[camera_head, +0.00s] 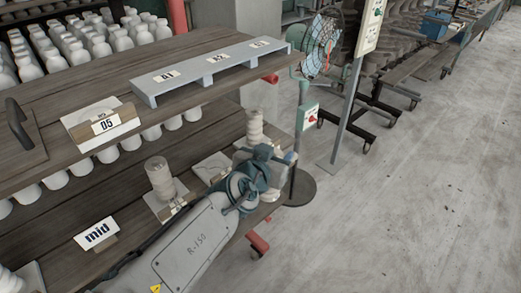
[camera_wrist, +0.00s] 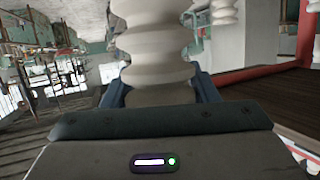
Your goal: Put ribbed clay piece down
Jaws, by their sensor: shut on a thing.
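A pale ribbed clay piece (camera_wrist: 153,45) fills the middle of the wrist view, between the two blue fingers of my gripper (camera_wrist: 160,92). My gripper is shut on it, and the fingers hide part of its lower end. In the head view a ribbed pale piece (camera_head: 254,126) stands up above my gripper (camera_head: 262,152), over the right end of the lower shelf. I cannot tell whether its base touches the shelf. Another pale ribbed piece (camera_head: 159,176) stands upright on a white square on the lower shelf, left of my gripper.
The upper wooden shelf (camera_head: 110,92) carries a grey riser (camera_head: 212,70) with labels and a "05" sign (camera_head: 105,123). A sign post (camera_head: 350,100) rises behind my gripper. Open floor (camera_head: 430,200) lies right.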

